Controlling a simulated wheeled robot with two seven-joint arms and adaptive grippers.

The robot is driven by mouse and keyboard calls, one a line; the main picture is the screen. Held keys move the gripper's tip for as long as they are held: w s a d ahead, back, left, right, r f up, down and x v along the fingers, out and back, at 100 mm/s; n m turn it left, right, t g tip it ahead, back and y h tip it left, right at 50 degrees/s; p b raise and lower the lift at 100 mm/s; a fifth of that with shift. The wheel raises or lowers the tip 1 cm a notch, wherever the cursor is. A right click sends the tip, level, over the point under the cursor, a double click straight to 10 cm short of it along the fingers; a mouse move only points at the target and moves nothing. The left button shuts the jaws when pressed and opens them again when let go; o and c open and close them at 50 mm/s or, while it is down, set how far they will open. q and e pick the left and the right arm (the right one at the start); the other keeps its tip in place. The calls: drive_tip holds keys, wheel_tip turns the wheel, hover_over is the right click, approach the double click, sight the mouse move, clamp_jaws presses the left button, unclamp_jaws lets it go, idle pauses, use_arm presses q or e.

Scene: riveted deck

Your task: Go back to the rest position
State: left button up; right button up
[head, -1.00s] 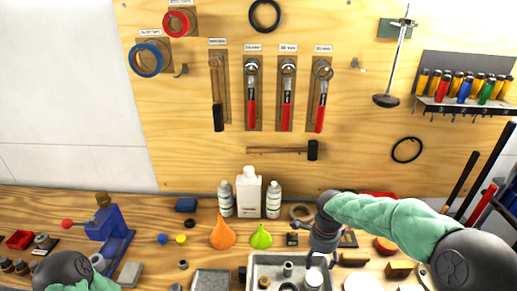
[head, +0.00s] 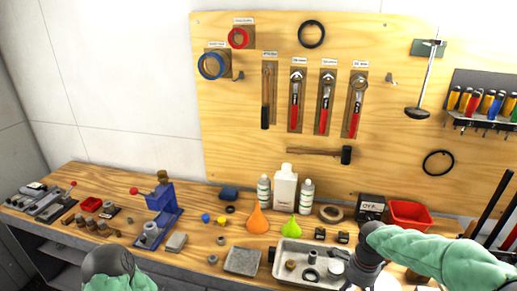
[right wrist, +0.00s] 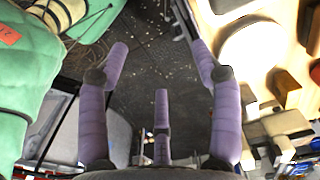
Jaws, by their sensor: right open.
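My right arm comes in from the right of the head view in a green sleeve. Its dark wrist (head: 368,258) is by the right end of the metal tray, and its fingertips are not clear there. In the right wrist view, my right gripper (right wrist: 160,70) has its purple fingers spread wide with nothing between them. Dark speckled floor shows beyond them, with the bench's edge to the right. Of my left arm, only a dark round joint and green sleeve show at the bottom left of the head view; its gripper is out of frame.
The wooden bench holds a metal tray (head: 290,250) with small parts, an orange funnel (head: 258,221), a green funnel (head: 289,230), white bottles (head: 285,187), a blue vise (head: 160,205) and a red bin (head: 410,216). A tool board (head: 230,130) stands behind.

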drive_tip(key=s+a+f+n+y, duration=0.1)
drive_tip(key=s+a+f+n, duration=0.1)
drive_tip(key=a+f+n, duration=0.45)
drive_tip(key=s+a+f+n+y, duration=0.15)
drive_tip(key=a+f, duration=0.25)
drive_tip(key=f, duration=0.6)
drive_tip(key=s+a+f+n+y, duration=0.1)
drive_tip(key=s+a+f+n, duration=0.6)
drive_tip(key=s+f+n, duration=0.2)
drive_tip(key=s+f, duration=0.2)
drive_tip(key=s, duration=0.1)
drive_tip(key=shift+a+f, duration=0.2)
drive_tip(key=shift+f, duration=0.05)
